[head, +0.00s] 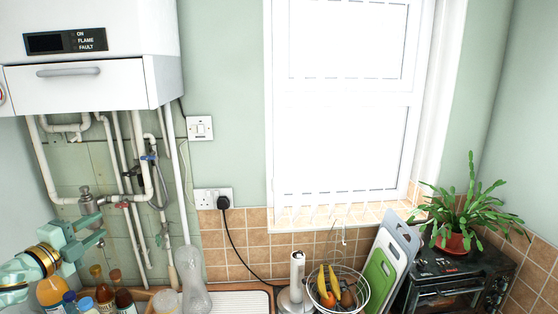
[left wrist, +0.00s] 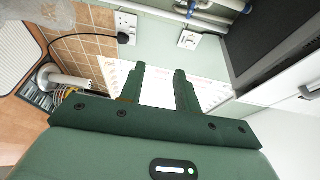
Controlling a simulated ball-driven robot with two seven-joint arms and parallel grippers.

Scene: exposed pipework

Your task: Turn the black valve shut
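A small dark handle (head: 132,172), which looks like the black valve, sits on the white pipes (head: 135,150) below the boiler in the head view. It is too small to tell which way its lever points. My left gripper (head: 97,229) is at the lower left of the head view, below and left of that handle and apart from it. Its two fingers are spread with nothing between them. The left wrist view also shows the open, empty fingers (left wrist: 159,82), with the bright window behind them. The valve cannot be made out there. My right gripper is out of view.
A red-handled valve (head: 122,205) and a blue-handled valve (head: 149,157) are close by on the pipes. The white boiler (head: 80,75) hangs above. Bottles (head: 105,291) stand below my left gripper. A fruit basket (head: 338,290) and a plant (head: 465,210) are farther right.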

